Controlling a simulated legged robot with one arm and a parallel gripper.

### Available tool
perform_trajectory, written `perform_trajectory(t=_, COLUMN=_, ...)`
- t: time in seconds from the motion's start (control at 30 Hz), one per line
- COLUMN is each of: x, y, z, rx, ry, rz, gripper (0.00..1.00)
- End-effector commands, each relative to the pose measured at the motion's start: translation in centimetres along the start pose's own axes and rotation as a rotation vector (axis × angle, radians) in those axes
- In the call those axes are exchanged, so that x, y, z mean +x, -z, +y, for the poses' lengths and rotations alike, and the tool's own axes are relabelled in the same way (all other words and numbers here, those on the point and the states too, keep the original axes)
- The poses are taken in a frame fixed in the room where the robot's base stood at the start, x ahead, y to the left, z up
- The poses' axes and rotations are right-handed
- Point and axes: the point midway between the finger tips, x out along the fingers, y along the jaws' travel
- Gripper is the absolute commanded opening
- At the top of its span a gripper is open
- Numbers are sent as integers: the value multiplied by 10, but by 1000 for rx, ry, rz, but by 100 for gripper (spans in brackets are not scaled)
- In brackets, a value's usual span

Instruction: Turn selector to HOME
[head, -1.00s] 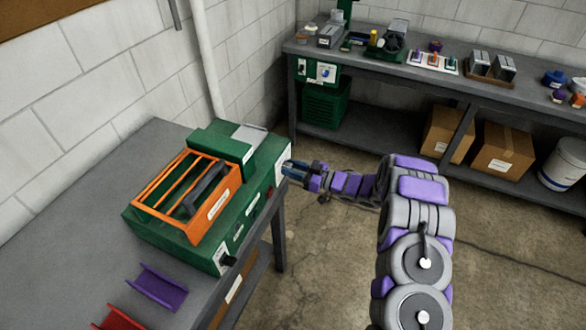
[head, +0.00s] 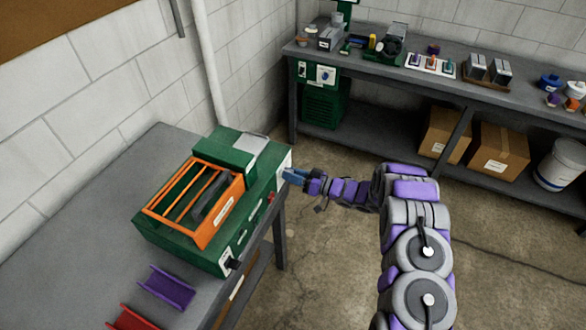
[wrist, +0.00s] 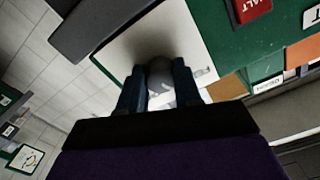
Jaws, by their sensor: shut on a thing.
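The green machine (head: 180,242) stands on the grey bench at left, with an orange barred guard (head: 222,216) on top. A white plate (head: 286,160) is on the far end of its right-hand face. My gripper (head: 290,175) is at this plate. In the wrist view, my gripper's blue fingers (wrist: 159,92) are shut on a grey rounded selector knob (wrist: 159,68), one finger on each side. The white plate (wrist: 125,48) lies behind the knob. Its printing is mostly hidden or too blurred to read, so I cannot tell which position the selector is at.
A red HALT control (wrist: 251,8) is close to the knob on the green face. A black knob (head: 233,264) is at the machine's near end. Purple (head: 166,287) and red (head: 132,318) channel pieces lie on the near bench. Open concrete floor (head: 330,255) lies to the right.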

Motion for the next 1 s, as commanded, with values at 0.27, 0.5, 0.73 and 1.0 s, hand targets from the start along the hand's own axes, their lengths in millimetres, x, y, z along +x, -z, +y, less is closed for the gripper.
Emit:
perform_trajectory(t=0.27, x=-1, y=5, z=2, rx=256, ry=-5, rz=6, gripper=3)
perform_trajectory(t=0.5, x=-1, y=4, z=3, rx=483, ry=-4, rz=7, gripper=3)
perform_trajectory(t=0.73, x=-1, y=4, z=4, rx=703, ry=-6, rz=9, gripper=3)
perform_trajectory(t=1.0, x=-1, y=3, z=5, rx=938, ry=-6, rz=10, gripper=3)
